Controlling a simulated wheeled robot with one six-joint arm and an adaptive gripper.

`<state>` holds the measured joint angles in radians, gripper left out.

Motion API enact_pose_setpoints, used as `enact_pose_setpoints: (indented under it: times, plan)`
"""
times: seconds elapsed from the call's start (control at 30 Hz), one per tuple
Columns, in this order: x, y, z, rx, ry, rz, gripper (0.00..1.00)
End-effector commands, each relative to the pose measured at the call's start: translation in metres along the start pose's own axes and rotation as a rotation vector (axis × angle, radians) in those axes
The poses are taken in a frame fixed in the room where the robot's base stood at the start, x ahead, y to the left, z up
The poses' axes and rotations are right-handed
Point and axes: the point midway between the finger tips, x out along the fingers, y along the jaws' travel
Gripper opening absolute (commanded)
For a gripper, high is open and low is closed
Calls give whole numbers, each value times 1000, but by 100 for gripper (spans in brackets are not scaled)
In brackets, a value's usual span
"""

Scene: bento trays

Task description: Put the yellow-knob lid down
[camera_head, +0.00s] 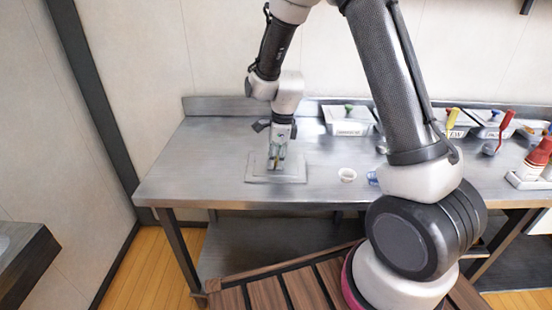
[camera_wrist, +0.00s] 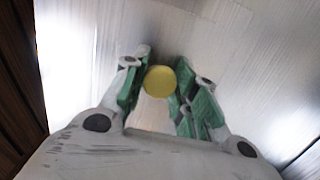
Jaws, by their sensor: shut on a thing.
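The yellow-knob lid (camera_head: 295,178) is a flat metal plate at the left part of the steel table, low over or on its top; I cannot tell whether it touches. My gripper (camera_head: 277,163) is directly above it, pointing down, and shut on its knob. In the wrist view the round yellow knob (camera_wrist: 160,81) sits between the green-padded fingers of my gripper (camera_wrist: 161,88). The lid's plate fills much of the wrist view behind the knob, and its edges are hard to make out there.
The steel table (camera_head: 190,165) is clear left of the lid. A lidded container with a green knob (camera_head: 347,122) is at the back. More containers, ladles and red bottles (camera_head: 541,152) stand further right.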

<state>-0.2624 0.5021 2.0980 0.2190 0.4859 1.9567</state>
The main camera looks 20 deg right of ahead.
Motion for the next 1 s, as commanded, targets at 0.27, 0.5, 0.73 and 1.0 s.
enact_pose_setpoints:
  times: [0.27,0.5,0.73,1.0]
  plan:
    - [1,0,0,0,0,0,50]
    - [-3,0,0,0,-1,-1,50]
    - [-42,-1,1,0,-3,-5,50]
    - [-99,-1,0,0,-1,-3,50]
